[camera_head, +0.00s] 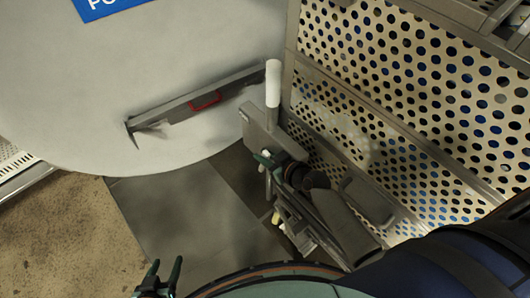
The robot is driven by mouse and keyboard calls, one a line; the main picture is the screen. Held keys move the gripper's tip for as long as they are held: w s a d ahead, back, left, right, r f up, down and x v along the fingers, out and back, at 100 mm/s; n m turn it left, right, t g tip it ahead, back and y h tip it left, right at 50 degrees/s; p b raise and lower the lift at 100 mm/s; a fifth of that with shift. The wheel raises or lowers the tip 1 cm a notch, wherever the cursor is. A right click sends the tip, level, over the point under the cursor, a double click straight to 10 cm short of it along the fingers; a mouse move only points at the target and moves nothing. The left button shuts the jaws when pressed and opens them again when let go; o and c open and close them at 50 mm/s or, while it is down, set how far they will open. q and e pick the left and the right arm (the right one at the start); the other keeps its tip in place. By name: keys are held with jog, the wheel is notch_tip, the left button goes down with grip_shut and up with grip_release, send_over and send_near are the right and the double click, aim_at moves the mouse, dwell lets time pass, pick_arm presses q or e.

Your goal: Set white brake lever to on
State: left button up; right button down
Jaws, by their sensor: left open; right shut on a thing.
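The white brake lever (272,84) stands nearly upright beside the perforated basket, its white grip on top of a grey bracket (258,130). My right gripper (266,160) is at the lower part of this bracket, below the white grip, and is shut on the lever assembly. Its dark wrist hides part of the mechanism, so the exact contact is hard to see. My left gripper (162,278) is open and empty at the bottom edge, well away from the lever.
A perforated basket wall (400,90) fills the right side. A large grey rounded panel (140,90) with a grey bar and red handle (205,101) is at the left. Bare floor (60,225) lies at the lower left.

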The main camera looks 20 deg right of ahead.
jog(key=c, duration=0.8)
grip_release()
pick_arm(q)
jog(key=shift+d, duration=0.1)
pick_arm(e)
jog(key=shift+d, duration=0.1)
pick_arm(q)
jog(key=shift+r, duration=0.1)
